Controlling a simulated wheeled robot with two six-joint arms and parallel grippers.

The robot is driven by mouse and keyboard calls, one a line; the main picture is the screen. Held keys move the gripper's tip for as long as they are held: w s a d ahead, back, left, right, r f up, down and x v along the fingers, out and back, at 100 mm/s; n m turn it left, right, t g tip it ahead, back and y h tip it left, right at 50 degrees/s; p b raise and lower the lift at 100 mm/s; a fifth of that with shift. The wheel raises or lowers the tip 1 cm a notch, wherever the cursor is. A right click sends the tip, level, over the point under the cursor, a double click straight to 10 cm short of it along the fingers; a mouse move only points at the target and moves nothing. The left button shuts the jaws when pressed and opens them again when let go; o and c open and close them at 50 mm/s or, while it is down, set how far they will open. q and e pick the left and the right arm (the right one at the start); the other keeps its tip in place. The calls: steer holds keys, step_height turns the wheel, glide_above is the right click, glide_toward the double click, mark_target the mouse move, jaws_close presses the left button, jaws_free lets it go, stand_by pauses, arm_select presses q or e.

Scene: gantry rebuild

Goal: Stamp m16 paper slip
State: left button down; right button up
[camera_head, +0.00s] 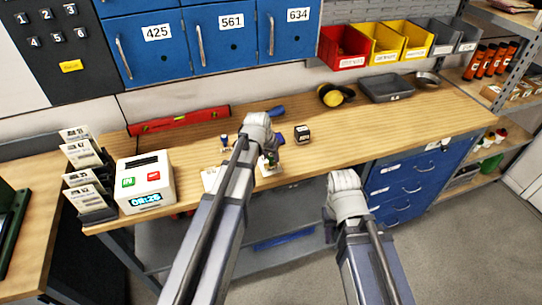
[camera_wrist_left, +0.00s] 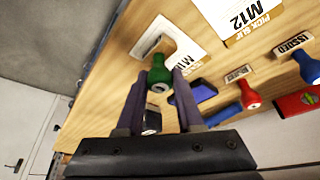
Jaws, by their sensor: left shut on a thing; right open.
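My left gripper (camera_head: 273,150) is shut on a green-handled stamp (camera_wrist_left: 158,74) over the front part of the workbench; its fingers are on both sides of the handle in the left wrist view. A white slip (camera_wrist_left: 186,50) whose visible print starts "M1" lies by the stamp, partly covered by the stamp and a finger. I cannot tell whether the stamp touches it. In the head view the slip (camera_head: 268,170) is mostly hidden by my gripper. My right gripper (camera_head: 334,213) is open and empty in front of the bench edge, its fingers mostly hidden.
An M12 pick slip (camera_wrist_left: 238,14), a blue-handled stamp (camera_wrist_left: 306,68) and a red-handled stamp (camera_wrist_left: 250,96) lie close by. A black block (camera_head: 302,134) stands to the right. A white time clock (camera_head: 145,182) and card rack (camera_head: 88,172) are left.

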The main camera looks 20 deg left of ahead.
stand_by(0.5)
arm_select(q)
step_height(320, 180, up, 7)
steer(key=p, duration=0.7)
stand_by(0.3)
stand_by(0.5)
